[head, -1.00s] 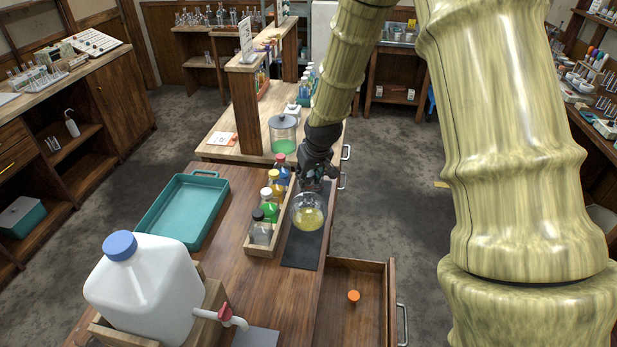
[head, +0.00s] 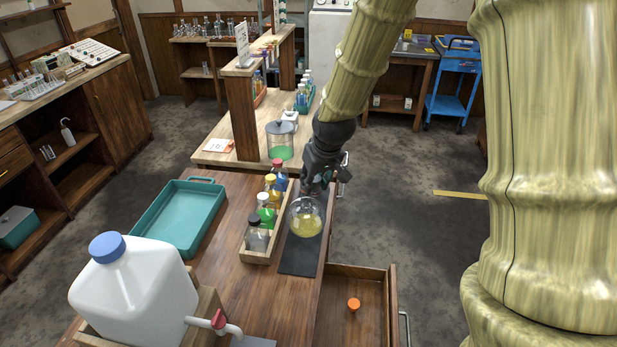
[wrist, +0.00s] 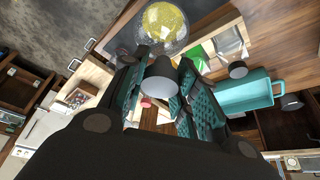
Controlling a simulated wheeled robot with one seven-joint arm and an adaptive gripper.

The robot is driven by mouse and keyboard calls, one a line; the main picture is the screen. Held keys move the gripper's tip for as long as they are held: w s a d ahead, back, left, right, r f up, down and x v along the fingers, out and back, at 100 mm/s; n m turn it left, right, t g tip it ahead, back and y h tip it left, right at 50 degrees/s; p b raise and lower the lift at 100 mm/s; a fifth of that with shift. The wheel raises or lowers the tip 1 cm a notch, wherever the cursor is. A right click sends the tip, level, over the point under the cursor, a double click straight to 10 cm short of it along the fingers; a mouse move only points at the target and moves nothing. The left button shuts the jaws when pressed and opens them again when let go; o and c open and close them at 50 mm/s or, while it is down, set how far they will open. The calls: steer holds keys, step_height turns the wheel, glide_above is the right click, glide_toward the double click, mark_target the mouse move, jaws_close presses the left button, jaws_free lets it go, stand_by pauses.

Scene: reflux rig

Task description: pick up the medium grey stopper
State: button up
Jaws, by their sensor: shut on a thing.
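The medium grey stopper (wrist: 161,80) is between my gripper's teal-padded fingers in the wrist view. My gripper (wrist: 160,88) is shut on it. In the head view my gripper (head: 316,185) is just above and behind a round flask (head: 306,222) of yellow liquid. I cannot make out the stopper there. The flask also shows at the top of the wrist view (wrist: 166,26), beyond the stopper. It stands on a dark mat (head: 299,262).
A wooden rack (head: 262,256) of several capped bottles stands close left of the flask. A teal tray (head: 180,222) and a white jug (head: 135,295) are further left. An open drawer (head: 345,330) holds an orange stopper (head: 353,305). Open floor lies to the right.

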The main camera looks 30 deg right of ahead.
steer(key=s+a+r+b, duration=0.1)
steer(key=s+b, duration=0.1)
steer(key=s, duration=0.7)
steer(key=shift+s, duration=0.4)
steer(key=shift+r+p, duration=1.75)
steer(key=shift+p, duration=0.1)
